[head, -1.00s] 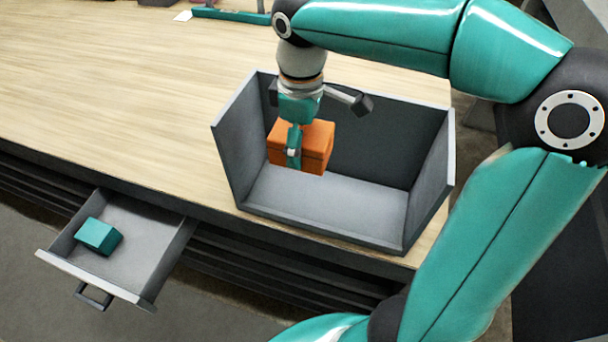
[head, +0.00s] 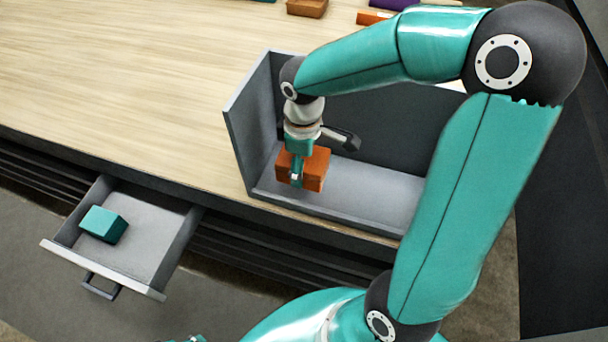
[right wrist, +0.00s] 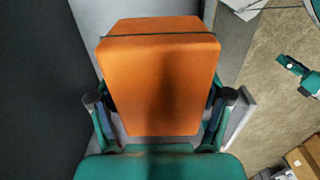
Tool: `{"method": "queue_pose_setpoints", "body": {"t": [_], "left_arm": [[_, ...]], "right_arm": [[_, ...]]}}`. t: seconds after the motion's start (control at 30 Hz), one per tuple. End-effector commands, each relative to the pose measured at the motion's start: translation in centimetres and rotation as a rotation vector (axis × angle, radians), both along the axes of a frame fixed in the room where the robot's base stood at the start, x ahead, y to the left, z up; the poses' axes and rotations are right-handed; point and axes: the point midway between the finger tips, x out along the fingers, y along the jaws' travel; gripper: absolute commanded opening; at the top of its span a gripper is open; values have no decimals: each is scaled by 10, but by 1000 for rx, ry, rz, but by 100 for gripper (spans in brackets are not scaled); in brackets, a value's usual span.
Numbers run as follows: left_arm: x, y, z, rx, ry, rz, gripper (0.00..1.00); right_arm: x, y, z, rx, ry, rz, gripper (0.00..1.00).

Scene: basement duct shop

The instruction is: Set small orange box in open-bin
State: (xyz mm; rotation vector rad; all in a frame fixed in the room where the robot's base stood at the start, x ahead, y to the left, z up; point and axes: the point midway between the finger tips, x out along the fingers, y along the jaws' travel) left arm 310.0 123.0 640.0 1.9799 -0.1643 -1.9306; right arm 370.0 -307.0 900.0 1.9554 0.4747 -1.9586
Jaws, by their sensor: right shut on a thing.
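The small orange box (head: 315,168) is held by my right gripper (head: 297,176) inside the grey open bin (head: 250,140), near its left end. The box is low, close to the bin floor; I cannot tell whether it touches. In the right wrist view the orange box (right wrist: 160,75) fills the space between the two fingers of my right gripper (right wrist: 160,98), which press on its sides. My forearm hides part of the bin's back and right side. Of my left arm, at most a small teal bit shows at the bottom edge; its jaws cannot be made out.
The bin stands at the front edge of the wooden bench (head: 130,80). An open drawer (head: 150,225) sticks out at the left, with a teal block (head: 104,225) in it. Several things, including a brown block (head: 307,8), lie at the far edge. The bench's left part is clear.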

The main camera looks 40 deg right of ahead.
Motion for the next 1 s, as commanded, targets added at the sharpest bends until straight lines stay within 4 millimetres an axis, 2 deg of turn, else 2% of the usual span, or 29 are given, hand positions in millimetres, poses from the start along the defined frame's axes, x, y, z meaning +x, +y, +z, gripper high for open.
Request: {"method": "queue_pose_setpoints", "body": {"t": [0.17, 0.43, 0.83, 0.87, 0.97, 1.0], "left_arm": [[0, 0, -1, 0, 0, 0, 40], [0, 0, -4, 0, 0, 0, 40], [0, 0, -8, 0, 0, 0, 40], [0, 0, -7, 0, 0, 0, 40], [0, 0, -6, 0, 0, 0, 40], [0, 0, -6, 0, 0, 0, 40]], "right_arm": [[0, 0, -12, 0, 1, 0, 35], [0, 1, -47, 0, 1, 1, 35], [1, 1, -53, 0, -1, 3, 35], [1, 1, -52, 0, -1, 3, 81], [1, 1, -52, 0, -1, 3, 97], [1, 1, -52, 0, -1, 3, 100]]}}
